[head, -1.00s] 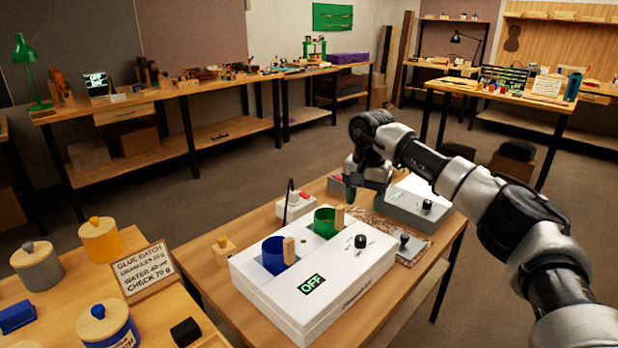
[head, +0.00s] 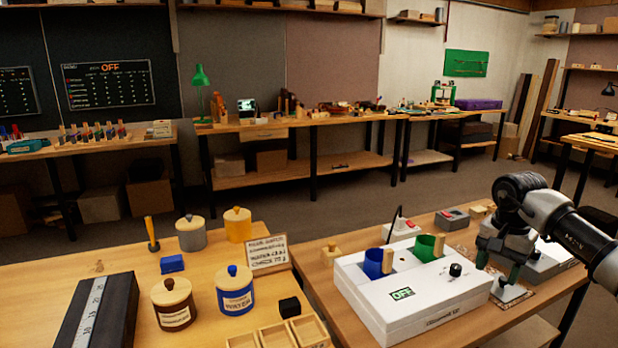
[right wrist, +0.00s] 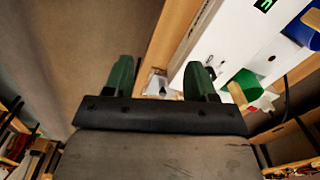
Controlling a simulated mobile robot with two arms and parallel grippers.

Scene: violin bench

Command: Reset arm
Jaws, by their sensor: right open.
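My right arm (head: 560,218) comes in from the right in the head view. My right gripper (head: 497,268) points down over the right part of the bench, just right of the white glue-pot box (head: 415,312). In the right wrist view its two green fingers (right wrist: 160,85) stand wide apart with nothing between them. The white box's edge shows beyond the right finger. The box holds a blue pot (head: 377,263) and a green pot (head: 428,247), and its display reads OFF. My left gripper is not in view.
On the left table (head: 70,267) stand several lidded jars, including a blue one (head: 235,293), a sign (head: 267,252) and a dark block with a scale (head: 97,312). A grey box (head: 452,220) sits behind the pots. Open floor (head: 400,196) lies between the benches.

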